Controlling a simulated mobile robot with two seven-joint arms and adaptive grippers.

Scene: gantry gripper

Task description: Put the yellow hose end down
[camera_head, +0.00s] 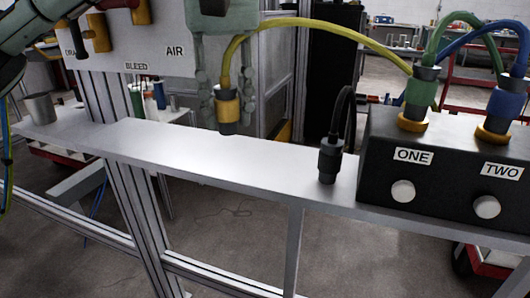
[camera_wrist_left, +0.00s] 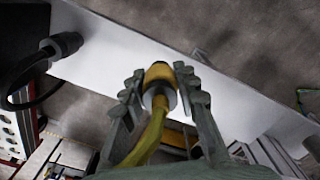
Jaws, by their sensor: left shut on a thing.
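The yellow hose end (camera_head: 228,108) is a yellow connector with a dark tip, hanging tip-down over the grey metal shelf (camera_head: 190,150). My left gripper (camera_head: 227,98) comes down from above and is shut on it. In the left wrist view the hose end (camera_wrist_left: 159,74) sits between the two fingers (camera_wrist_left: 160,88), with the shelf (camera_wrist_left: 110,55) behind it. I cannot tell how large the gap is between tip and shelf. The yellow hose (camera_head: 310,27) arches right towards the green connector. My right gripper is not in view.
A black hose end (camera_head: 329,160) stands on the shelf beside the black box (camera_head: 440,165), labelled ONE and TWO. Green (camera_head: 421,88) and blue (camera_head: 503,103) connectors are on the box. A panel (camera_head: 145,48) and metal cup (camera_head: 41,108) are left. The shelf's middle is clear.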

